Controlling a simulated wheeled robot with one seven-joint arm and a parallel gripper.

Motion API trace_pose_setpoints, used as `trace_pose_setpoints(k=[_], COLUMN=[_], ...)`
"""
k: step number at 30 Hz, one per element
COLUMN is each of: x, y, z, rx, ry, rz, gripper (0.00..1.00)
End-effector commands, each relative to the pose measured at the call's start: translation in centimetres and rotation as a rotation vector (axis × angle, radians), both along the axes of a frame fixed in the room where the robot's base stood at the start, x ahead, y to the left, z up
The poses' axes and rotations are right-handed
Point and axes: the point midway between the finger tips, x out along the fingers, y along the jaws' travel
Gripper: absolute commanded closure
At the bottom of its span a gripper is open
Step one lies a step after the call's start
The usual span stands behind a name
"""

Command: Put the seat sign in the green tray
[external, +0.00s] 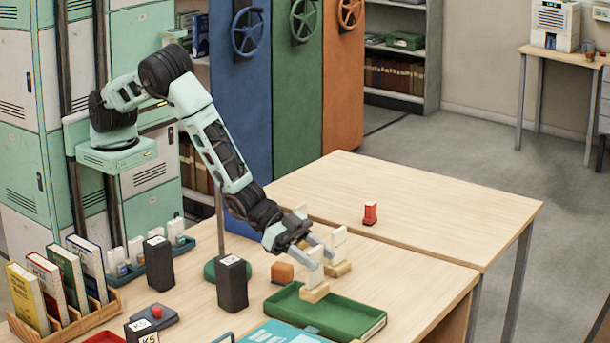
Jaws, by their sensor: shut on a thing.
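A seat sign (314,275), a white upright card on a pale wooden base, is between the fingers of my gripper (312,250). The gripper is shut on it near the card's top. The sign is upright, and its base overlaps the back edge of the green tray (350,328) in the picture. I cannot tell how high it is above the tray or table. The visible inside of the green tray is empty. A similar sign (338,248) stands on the table just behind and to the right.
An orange block (283,271) sits left of the held sign. A black box (233,283) and a book rack (68,325) stand further left. A teal booklet (283,333) lies in front of the tray. A red object (370,213) stands on the back table, which is mostly clear.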

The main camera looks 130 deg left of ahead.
Motion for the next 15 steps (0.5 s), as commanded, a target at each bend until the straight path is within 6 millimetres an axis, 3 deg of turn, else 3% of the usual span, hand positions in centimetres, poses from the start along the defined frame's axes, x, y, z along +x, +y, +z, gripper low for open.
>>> trace_pose_setpoints(k=[7,15], x=[-0.1,0.0], y=[0.0,0.0], z=[-3.3,-3.9], rx=[0.001,-0.001], ry=[0.002,-0.001], rz=[0.000,0.000], gripper=[0.95,0.95])
